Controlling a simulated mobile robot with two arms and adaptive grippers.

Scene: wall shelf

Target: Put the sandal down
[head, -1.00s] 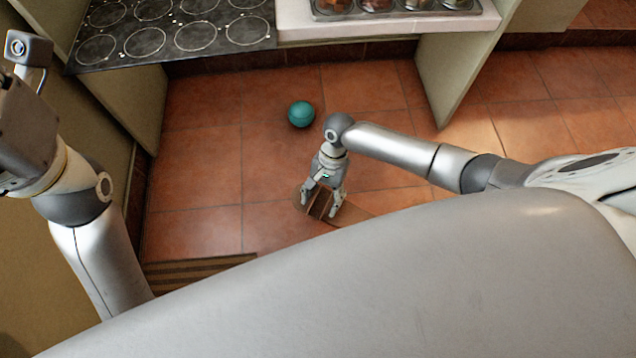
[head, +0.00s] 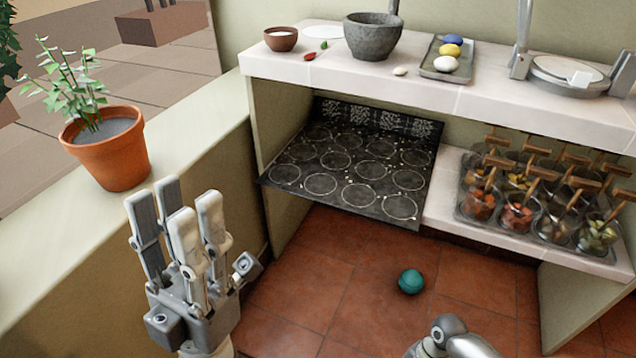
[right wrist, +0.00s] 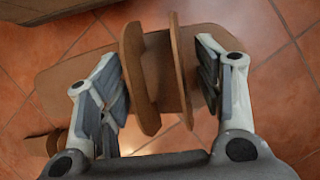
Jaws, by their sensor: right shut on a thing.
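The sandal (right wrist: 140,85) is brown and wood-like, with two upright pieces between the fingers of my right gripper (right wrist: 166,76) in the right wrist view. The gripper is shut on it. A flat brown board shows beneath these pieces; I cannot tell whether it is part of the same sandal. Whether the sandal touches the floor is unclear. My left gripper (head: 176,207) is open and empty at the lower left of the head view, fingers upward, in front of the ledge. The right gripper and sandal are out of the head view; only part of my right arm shows.
A teal ball (head: 411,281) lies on the tiled floor (head: 330,290). A grey mortar (head: 372,38) stands on the upper shelf. A potted plant (head: 108,150) stands on the left ledge.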

